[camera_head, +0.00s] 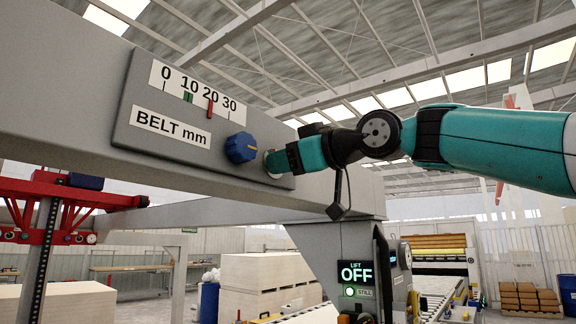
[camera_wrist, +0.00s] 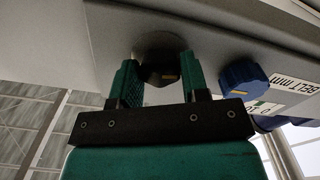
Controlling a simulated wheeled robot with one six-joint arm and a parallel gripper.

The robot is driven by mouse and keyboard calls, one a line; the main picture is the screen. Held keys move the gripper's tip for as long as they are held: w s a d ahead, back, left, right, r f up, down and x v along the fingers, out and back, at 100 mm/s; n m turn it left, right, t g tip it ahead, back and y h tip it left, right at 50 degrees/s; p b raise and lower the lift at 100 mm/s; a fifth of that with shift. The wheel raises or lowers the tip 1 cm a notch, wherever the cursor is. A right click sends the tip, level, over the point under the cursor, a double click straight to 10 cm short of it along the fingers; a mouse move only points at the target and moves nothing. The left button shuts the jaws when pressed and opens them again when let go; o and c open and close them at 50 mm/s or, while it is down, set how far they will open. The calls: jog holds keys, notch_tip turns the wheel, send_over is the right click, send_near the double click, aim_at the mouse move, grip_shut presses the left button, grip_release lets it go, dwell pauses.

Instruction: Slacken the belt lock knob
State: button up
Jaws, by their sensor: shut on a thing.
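A grey belt panel (camera_head: 125,128) on the beam carries a scale plate (camera_head: 200,95) marked 0 to 30 and a BELT mm label (camera_head: 171,128). A green mark (camera_head: 188,97) sits near 10 and a red pointer (camera_head: 210,107) near 20. A blue knob (camera_head: 240,148) with a yellow line stands on the panel; it also shows in the wrist view (camera_wrist: 240,76). My gripper (camera_head: 272,163) is just right of it, at the panel's right end.
A red frame (camera_head: 60,195) stands at the left and pale board stacks (camera_head: 265,275) behind. The space below the panel is open.

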jog(key=shift+s+n, duration=0.1)
jog(key=shift+n, duration=0.3)
jog(key=o, duration=0.9)
jog(key=b+v, duration=0.5)
jog(key=v, duration=1.2)
jog(key=shift+s+d+b, duration=0.15)
jog(key=shift+s+b, duration=0.05)
jog(key=shift+b, duration=0.1)
